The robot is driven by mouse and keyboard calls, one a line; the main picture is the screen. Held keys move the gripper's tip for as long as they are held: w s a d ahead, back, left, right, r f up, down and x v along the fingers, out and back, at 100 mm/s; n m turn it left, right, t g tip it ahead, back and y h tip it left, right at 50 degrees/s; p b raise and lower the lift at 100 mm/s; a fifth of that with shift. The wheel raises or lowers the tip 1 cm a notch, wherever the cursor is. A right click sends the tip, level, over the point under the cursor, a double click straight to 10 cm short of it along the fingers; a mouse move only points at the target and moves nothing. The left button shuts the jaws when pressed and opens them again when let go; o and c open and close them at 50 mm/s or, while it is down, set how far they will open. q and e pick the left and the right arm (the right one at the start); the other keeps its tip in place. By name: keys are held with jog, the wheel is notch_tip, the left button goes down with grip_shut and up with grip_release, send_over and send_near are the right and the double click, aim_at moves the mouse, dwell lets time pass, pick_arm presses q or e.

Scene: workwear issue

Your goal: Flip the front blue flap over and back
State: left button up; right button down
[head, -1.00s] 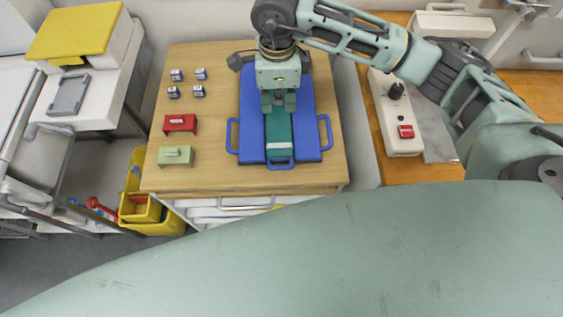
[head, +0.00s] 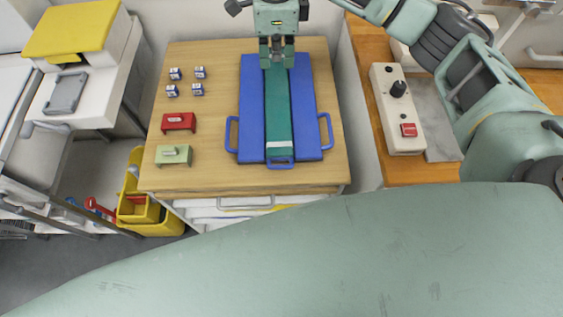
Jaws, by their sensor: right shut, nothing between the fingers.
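A blue folding board (head: 303,100) lies flat on the wooden table, with a blue loop handle on its left side, its right side and its front. The front handle (head: 280,162) is at the near edge, by the front flap. A long green folded cloth (head: 277,110) with a pale band near its front end lies along the board's middle and covers much of the front flap. My right gripper (head: 277,65) is shut and empty, at the far end of the board over the cloth's far end. I cannot tell whether it touches the cloth. My left gripper is not in view.
A red block (head: 179,122), a pale green block (head: 174,155) and several small blue-and-white boxes (head: 172,91) stand left of the board. A control box (head: 402,130) with a black knob and red switch sits on the right-hand bench. The table (head: 210,180) is clear front left.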

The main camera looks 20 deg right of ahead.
jog(key=w+d+b, duration=0.1)
jog(key=w+d, duration=0.3)
jog(key=w, duration=1)
dwell(0.5)
jog(key=shift+w+d, duration=0.1)
dwell(0.6)
jog(key=shift+s, duration=0.25)
dwell(0.3)
jog(key=c, duration=2.5)
grip_release()
